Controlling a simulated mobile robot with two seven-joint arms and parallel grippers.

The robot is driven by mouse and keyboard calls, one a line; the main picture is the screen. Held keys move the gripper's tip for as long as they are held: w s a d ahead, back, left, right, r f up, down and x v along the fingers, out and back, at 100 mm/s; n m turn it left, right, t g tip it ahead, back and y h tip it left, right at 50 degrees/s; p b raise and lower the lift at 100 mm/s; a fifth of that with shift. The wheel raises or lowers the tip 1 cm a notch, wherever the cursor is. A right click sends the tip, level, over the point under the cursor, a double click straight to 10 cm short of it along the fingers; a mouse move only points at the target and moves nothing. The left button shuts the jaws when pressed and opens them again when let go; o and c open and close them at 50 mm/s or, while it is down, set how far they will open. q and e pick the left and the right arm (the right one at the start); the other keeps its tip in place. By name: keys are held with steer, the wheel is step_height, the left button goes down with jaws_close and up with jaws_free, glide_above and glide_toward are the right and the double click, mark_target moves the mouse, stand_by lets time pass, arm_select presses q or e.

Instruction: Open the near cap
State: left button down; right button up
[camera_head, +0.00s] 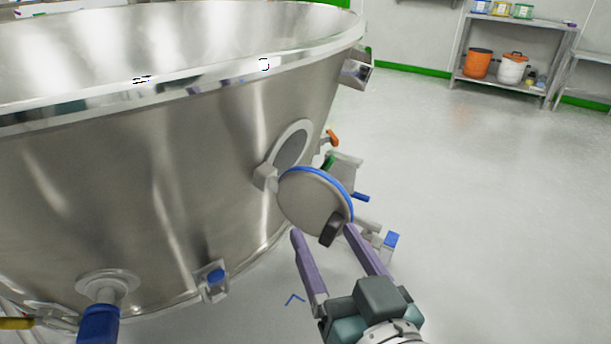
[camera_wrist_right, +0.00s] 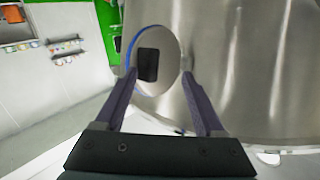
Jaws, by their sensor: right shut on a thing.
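The near cap (camera_head: 309,197) is a round steel disc with a blue rim and a dark handle, on the side of a big steel vessel (camera_head: 150,170). It stands swung away from the round port (camera_head: 293,148), joined at a hinge block on the port's left. In the right wrist view the cap (camera_wrist_right: 168,62) lies between the fingertips (camera_wrist_right: 160,73). The exact contact is hard to see. My left gripper is not in view.
A blue-ended fitting (camera_head: 98,322) and a small blue-topped clamp (camera_head: 216,278) stick out of the vessel's lower side. More fittings (camera_head: 345,168) stand behind the cap. A shelf rack (camera_head: 505,85) with buckets is at the far right. The floor (camera_head: 480,220) between is clear.

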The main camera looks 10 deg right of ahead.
steer(key=s+d+p, duration=0.1)
steer(key=s+p, duration=0.1)
steer(key=s, duration=0.7)
steer(key=shift+d+r, duration=0.3)
steer(key=shift+r, duration=0.1)
steer(key=shift+s, duration=0.1)
steer(key=s+d+r+n+g+h+p, duration=0.1)
steer(key=s+d+r+g+p, duration=0.25)
steer(key=r+p, duration=0.6)
steer(key=s+d+r+g+p, duration=0.3)
steer(key=s+r+g+p, duration=0.15)
steer(key=r+p, duration=0.45)
steer(key=s+d+r+n+g+h+p, duration=0.1)
steer(key=s+d+r+g+p, duration=0.3)
steer(key=r+p, duration=0.5)
step_height(320, 180, up, 37)
steer(key=a+g+p, duration=0.1)
steer(key=p, duration=3.3)
steer(key=shift+w+a+p, duration=0.15)
steer(key=shift+a+p, duration=0.2)
steer(key=shift+p, duration=0.05)
